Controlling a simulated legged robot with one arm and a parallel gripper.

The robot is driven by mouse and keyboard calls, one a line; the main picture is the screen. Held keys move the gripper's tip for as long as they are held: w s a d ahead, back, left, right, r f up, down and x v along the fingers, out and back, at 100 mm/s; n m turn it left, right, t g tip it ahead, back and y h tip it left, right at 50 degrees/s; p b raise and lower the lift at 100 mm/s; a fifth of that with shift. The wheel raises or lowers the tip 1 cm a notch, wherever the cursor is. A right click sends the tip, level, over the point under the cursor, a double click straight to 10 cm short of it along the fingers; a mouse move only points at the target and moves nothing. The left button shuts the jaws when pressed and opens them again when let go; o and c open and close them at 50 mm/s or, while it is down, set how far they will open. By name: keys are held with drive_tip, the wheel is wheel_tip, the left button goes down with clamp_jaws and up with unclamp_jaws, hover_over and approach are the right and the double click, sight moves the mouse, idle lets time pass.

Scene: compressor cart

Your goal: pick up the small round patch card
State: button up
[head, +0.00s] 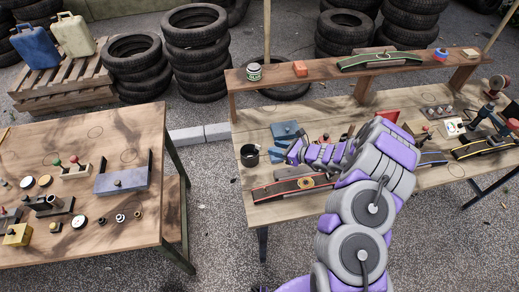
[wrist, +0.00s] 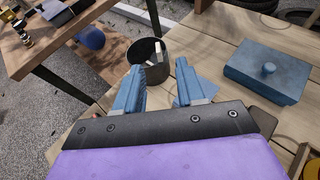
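My gripper (wrist: 160,92) is open, its two blue fingers apart with nothing held between them. In the head view my gripper (head: 276,155) is low over the right-hand bench, pointing left. A dark round cup (wrist: 147,62) stands just beyond the fingertips, with pale pieces inside; it also shows in the head view (head: 250,155). A flat pale blue piece (wrist: 209,90) lies on the bench, partly hidden by the right finger. I cannot tell whether this piece or something in the cup is the small round patch card.
A blue box (wrist: 265,75) with a knobbed lid lies right of the fingers in the wrist view. A dark ramp-like strip (head: 290,187) with a round yellowish piece lies at the bench's front edge. A raised shelf (head: 325,70) runs along the back. A gap separates the left table (head: 135,215).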

sight(259, 146)
drive_tip(key=b+x, duration=0.1)
drive_tip(key=x, duration=0.6)
drive_tip(key=shift+s+a+f, duration=0.1)
drive_tip(key=shift+a+f, duration=0.05)
drive_tip(key=shift+f, duration=0.15)
drive_tip(key=shift+w+a+f, duration=0.1)
drive_tip(key=shift+w+a, duration=0.15)
drive_tip(key=shift+a, duration=0.1)
drive_tip(key=shift+a, duration=0.1)
drive_tip(key=shift+c, duration=0.3)
drive_tip(key=shift+a, duration=0.1)
drive_tip(key=shift+c, duration=1.4)
clamp_jaws()
